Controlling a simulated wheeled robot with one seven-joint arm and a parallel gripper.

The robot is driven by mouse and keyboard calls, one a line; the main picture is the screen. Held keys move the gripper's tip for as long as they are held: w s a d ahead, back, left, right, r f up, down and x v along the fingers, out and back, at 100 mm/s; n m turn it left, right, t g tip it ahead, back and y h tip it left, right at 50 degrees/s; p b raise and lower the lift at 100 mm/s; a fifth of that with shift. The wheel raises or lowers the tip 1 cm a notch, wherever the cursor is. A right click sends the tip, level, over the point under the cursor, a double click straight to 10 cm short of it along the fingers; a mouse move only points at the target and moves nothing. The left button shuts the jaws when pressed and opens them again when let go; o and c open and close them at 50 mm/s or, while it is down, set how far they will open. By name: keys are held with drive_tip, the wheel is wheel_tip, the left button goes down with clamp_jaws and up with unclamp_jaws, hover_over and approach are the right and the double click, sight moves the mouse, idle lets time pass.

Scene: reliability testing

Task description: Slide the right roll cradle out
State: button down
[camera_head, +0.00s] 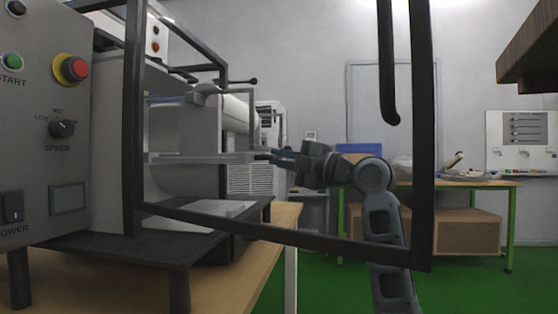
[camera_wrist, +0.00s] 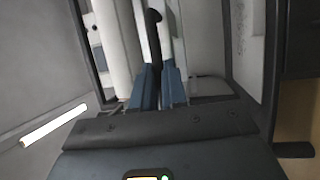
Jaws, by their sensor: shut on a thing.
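The right roll cradle (camera_head: 203,158) is a light grey bracket with flat rails, inside the open-framed machine in the head view. A white roll (camera_head: 236,113) lies at its upper back. My gripper (camera_head: 266,154) reaches in from the right and is shut on the near right end of the cradle.
A dark door frame (camera_head: 290,239) crosses in front of my arm. The machine's control panel (camera_head: 45,150) stands at the left, on a wooden table (camera_head: 275,232). A green-legged bench (camera_head: 460,184) stands at the back right. Green floor is open at the lower right.

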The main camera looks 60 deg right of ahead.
drive_tip(key=c, duration=1.2)
unclamp_jaws()
drive_tip(key=shift+o, duration=0.2)
drive_tip(key=shift+s, duration=0.1)
drive_tip(key=s+f+p, duration=0.1)
drive_tip(key=s, duration=0.6)
drive_tip(key=shift+s+a+f, duration=0.2)
